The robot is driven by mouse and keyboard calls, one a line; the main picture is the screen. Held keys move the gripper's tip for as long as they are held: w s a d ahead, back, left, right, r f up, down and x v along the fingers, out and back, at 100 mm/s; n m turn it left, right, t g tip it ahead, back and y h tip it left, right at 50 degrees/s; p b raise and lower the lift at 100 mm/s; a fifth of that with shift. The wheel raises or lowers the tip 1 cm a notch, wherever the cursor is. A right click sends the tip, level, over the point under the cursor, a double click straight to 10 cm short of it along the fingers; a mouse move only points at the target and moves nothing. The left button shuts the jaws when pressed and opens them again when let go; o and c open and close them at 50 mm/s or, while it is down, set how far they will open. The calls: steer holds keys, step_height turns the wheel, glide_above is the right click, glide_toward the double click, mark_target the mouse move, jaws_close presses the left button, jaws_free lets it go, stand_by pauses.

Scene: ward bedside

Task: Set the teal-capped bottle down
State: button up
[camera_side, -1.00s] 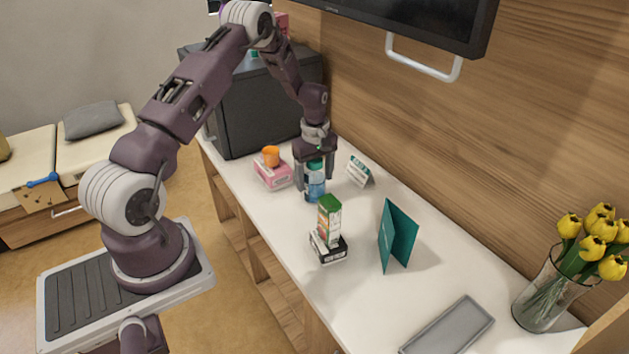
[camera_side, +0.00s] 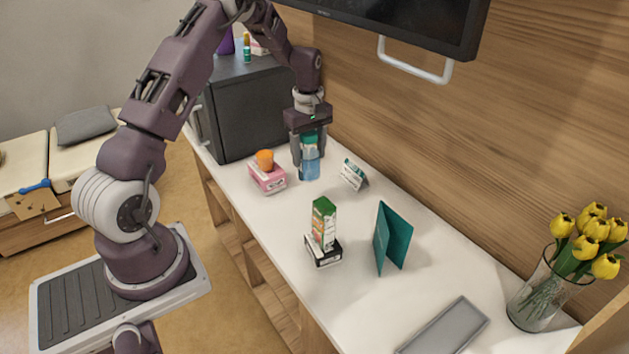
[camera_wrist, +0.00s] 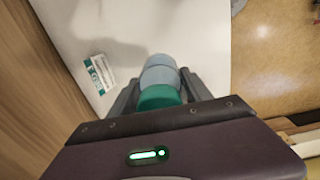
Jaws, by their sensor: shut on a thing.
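The teal-capped bottle (camera_side: 309,169) has a clear blue body and is upright between the fingers of my gripper (camera_side: 309,160). My gripper is shut on it from above. The fingers partly hide its upper part and cap in the side view. In the wrist view, the teal cap and pale blue body of the bottle (camera_wrist: 160,78) show between the fingers of my gripper (camera_wrist: 157,92). The bottle is over the white counter (camera_side: 275,235), between the pink box and the small white-and-green card. I cannot tell whether its base touches the counter.
The card (camera_side: 353,175) stands right. A green carton (camera_side: 323,222) on a black-and-white box (camera_side: 323,251), a teal folder (camera_side: 392,238), a grey tray (camera_side: 445,328) and tulips (camera_side: 590,240) are nearer. A dark cabinet (camera_side: 250,115) stands behind.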

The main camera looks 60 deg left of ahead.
step_height(320, 180, up, 12)
steer(key=shift+d+r, duration=0.1)
steer(key=shift+r, duration=0.15)
steer(key=s+d+m, duration=0.1)
steer(key=d+m, duration=0.4)
steer(key=d, duration=1.4)
steer(key=s+d+m, duration=0.6)
steer(key=s+d, duration=0.3)
steer(key=d, duration=0.6)
step_height(320, 180, down, 21)
steer(key=shift+a+f, duration=0.15)
steer(key=shift+f, duration=0.05)
steer(key=shift+f, duration=0.1)
steer(key=o, duration=1.7)
